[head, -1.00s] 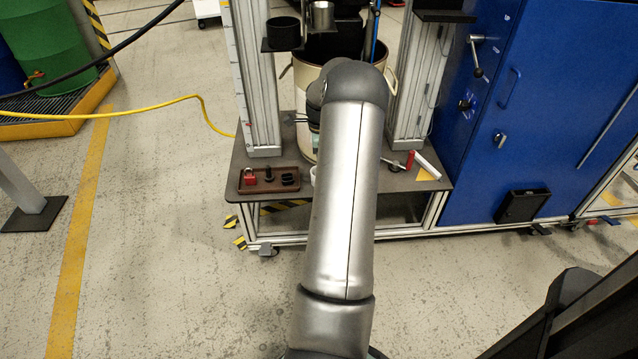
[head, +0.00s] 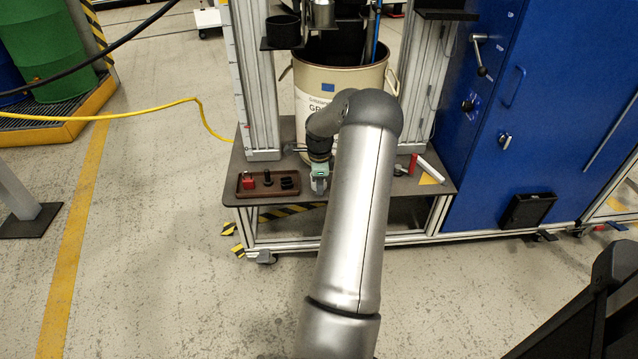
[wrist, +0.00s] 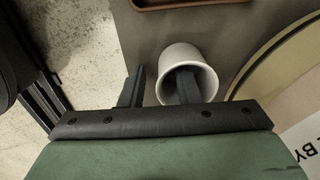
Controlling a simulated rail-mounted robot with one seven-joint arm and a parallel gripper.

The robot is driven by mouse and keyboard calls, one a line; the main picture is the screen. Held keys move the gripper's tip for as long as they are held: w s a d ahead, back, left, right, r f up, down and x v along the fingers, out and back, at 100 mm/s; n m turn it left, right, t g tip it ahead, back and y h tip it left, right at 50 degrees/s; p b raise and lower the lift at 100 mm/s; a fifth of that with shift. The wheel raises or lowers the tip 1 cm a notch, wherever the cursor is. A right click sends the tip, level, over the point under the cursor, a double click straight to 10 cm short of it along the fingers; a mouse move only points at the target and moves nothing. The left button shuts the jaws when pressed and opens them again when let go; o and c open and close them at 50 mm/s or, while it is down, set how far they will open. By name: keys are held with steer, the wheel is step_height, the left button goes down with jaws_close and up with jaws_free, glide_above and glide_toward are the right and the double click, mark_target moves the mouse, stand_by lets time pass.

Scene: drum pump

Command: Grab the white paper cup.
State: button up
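The white paper cup (wrist: 209,75) stands mouth-up on the dark bench top in the wrist view. My gripper (wrist: 161,75) is open around the cup's near-left wall. One finger is outside the cup on the left, and the other reaches into its mouth. I cannot tell whether either finger touches the wall. In the head view my gripper (head: 319,184) is low over the front of the bench, just right of the brown tray; I cannot clearly make out the cup there.
The brown tray (head: 245,193) with a red padlock and small dark parts lies left of my gripper. A large cream drum (head: 318,78) stands behind it. The bench's front edge (head: 410,194) is close.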

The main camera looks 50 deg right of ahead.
jaws_close()
